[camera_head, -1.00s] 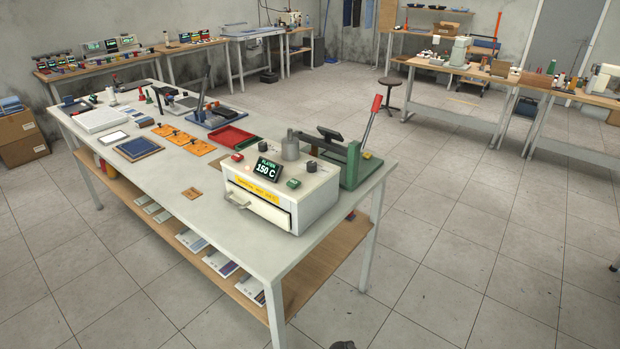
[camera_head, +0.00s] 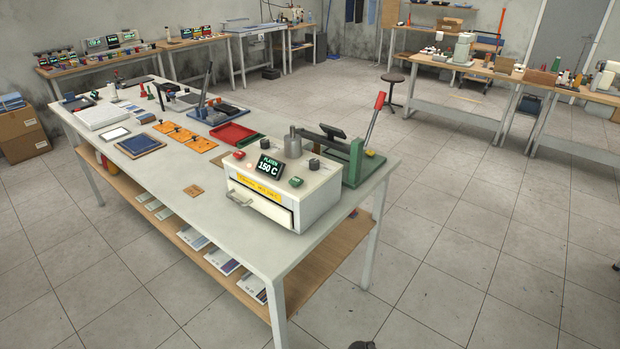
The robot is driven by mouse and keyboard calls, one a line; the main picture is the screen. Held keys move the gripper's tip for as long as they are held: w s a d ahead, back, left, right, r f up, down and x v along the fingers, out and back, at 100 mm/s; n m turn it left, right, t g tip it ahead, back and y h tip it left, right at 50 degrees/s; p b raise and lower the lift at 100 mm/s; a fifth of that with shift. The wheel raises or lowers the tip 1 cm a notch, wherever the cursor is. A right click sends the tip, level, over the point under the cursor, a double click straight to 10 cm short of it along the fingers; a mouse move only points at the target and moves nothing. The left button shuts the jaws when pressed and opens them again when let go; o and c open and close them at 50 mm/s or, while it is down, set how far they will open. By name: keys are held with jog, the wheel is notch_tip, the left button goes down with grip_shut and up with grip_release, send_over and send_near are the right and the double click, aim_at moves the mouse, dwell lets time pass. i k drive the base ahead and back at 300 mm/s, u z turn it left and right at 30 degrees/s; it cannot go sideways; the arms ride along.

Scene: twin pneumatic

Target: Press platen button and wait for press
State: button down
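The white platen press (camera_head: 318,206) stands on the near right end of the long workbench. Its tilted dark display (camera_head: 270,167) reads "PLATEN 150 C". On its top are a red button (camera_head: 239,155), a green button (camera_head: 296,182), dark knobs (camera_head: 314,164) and a grey upright cylinder (camera_head: 293,142). A yellow label (camera_head: 258,189) and a drawer-like slot with a pale handle (camera_head: 238,199) are on its front. My gripper is not in view. A small dark shape at the bottom edge is too cut off to identify.
A green lever press with a red-tipped handle (camera_head: 372,116) stands close behind the platen press. A red tray (camera_head: 231,134), orange plates (camera_head: 184,137) and a blue pad (camera_head: 140,145) lie farther along the workbench (camera_head: 150,215).

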aim_at(296, 181)
jog(key=z, duration=0.1)
jog(key=k, duration=1.6)
jog(key=u, duration=1.15)
jog(key=i, duration=1)
jog(key=u, duration=0.05)
